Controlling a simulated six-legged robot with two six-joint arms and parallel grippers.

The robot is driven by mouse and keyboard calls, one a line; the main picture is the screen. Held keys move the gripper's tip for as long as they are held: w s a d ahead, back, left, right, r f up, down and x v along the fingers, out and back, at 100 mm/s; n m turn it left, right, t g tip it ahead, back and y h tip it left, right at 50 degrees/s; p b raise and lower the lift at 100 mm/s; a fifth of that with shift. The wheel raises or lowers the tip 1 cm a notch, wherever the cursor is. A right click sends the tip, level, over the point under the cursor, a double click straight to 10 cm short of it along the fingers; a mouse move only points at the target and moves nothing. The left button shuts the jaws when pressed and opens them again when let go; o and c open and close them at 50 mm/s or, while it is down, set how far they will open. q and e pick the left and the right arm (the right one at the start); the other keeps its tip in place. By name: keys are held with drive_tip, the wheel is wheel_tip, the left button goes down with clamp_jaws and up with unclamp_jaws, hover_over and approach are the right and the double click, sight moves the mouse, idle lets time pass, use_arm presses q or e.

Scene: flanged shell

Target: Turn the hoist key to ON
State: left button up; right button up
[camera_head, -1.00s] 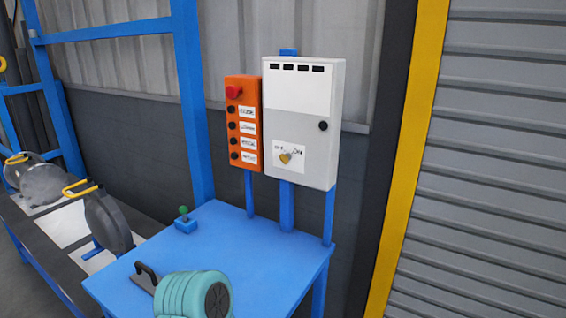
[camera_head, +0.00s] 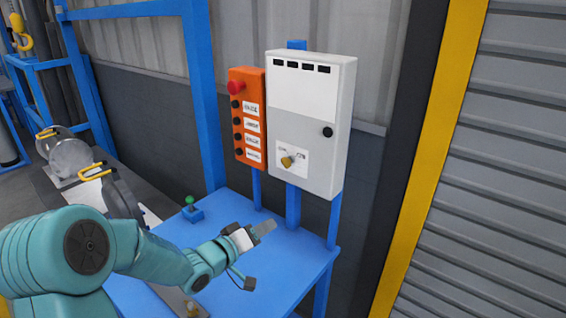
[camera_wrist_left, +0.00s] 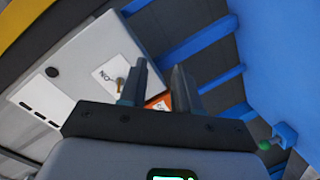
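The hoist key (camera_head: 288,161) is a small brass-coloured key on a white label on the front of the grey control box (camera_head: 303,100). It also shows in the left wrist view (camera_wrist_left: 119,82), just left of my fingers. My left gripper (camera_head: 265,227) is above the blue table, below and left of the key and apart from it. In the left wrist view its two fingers (camera_wrist_left: 160,85) stand apart with nothing between them. Part of the orange button box shows behind them. My right gripper is in neither view.
An orange button box (camera_head: 247,118) with a red button stands left of the grey box. A small green-topped joystick (camera_head: 192,210) sits on the blue table (camera_head: 300,262). Blue posts stand behind the table. Flanged grey parts (camera_head: 72,158) lie at the left.

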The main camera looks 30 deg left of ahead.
use_arm(q)
drive_tip(key=t, duration=0.2)
approach(284, 165)
drive_tip(key=shift+m, duration=0.4)
drive_tip(key=w+p, duration=0.1)
drive_tip(key=w, duration=0.2)
drive_tip(key=w+p, duration=0.2)
drive_tip(key=w, duration=0.1)
drive_tip(key=w+p, duration=0.2)
drive_tip(key=w, duration=0.1)
drive_tip(key=shift+w+d+r, duration=0.1)
drive_tip(key=shift+w+d, duration=0.1)
drive_tip(key=shift+d, duration=0.15)
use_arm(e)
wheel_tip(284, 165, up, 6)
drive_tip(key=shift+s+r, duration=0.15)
use_arm(q)
drive_tip(key=shift+w, duration=0.1)
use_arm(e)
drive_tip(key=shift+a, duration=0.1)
use_arm(q)
clamp_jaws()
